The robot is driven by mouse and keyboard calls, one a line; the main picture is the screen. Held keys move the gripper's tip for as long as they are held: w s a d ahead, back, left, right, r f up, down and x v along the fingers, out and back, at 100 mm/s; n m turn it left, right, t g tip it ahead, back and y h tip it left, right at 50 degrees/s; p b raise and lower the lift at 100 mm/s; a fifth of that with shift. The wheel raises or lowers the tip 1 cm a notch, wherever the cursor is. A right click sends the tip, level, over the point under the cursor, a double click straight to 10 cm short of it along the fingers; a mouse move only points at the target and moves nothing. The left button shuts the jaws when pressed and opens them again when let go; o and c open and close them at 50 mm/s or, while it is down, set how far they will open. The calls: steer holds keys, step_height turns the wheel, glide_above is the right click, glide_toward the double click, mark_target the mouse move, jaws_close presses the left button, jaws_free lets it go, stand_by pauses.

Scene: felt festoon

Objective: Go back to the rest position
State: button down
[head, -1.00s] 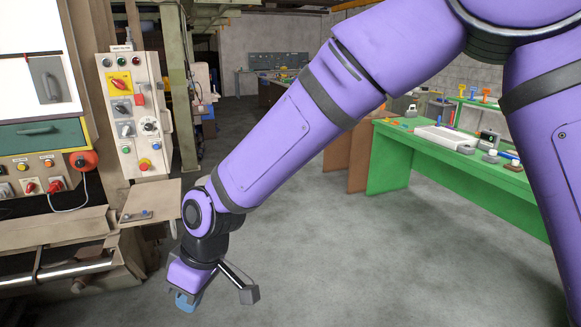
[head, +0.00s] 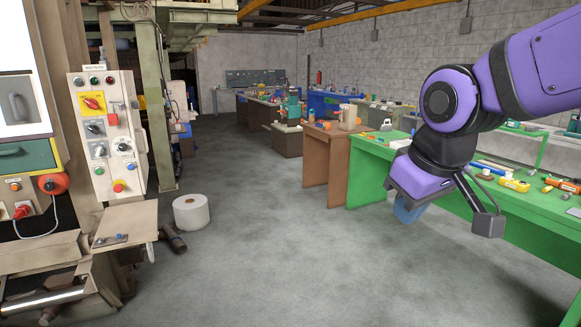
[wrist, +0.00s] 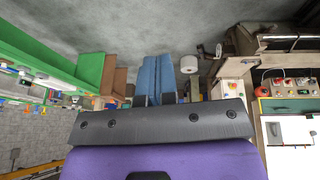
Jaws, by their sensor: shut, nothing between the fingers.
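My gripper (head: 408,208) is at the right of the head view, at the end of my purple arm, in the air in front of the green workbench (head: 365,175). Its blue fingers point down. In the wrist view the two blue fingers of my gripper (wrist: 157,78) lie side by side, closed together with nothing between them.
A machine with a control panel (head: 108,130) and a small shelf (head: 125,222) stands at the left. A white roll (head: 191,212) lies on the floor beside it. A brown bench (head: 329,155) adjoins the green one. The grey floor between is clear.

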steer(key=s+d+r+m+t, duration=0.1)
steer(key=s+d+m, duration=0.4)
steer(key=s+d, duration=0.5)
steer(key=d+r, duration=0.1)
steer(key=d, duration=0.1)
steer(key=shift+s+d+m+h, duration=0.3)
steer(key=shift+s+d+h, duration=0.05)
steer(key=shift+h, duration=0.05)
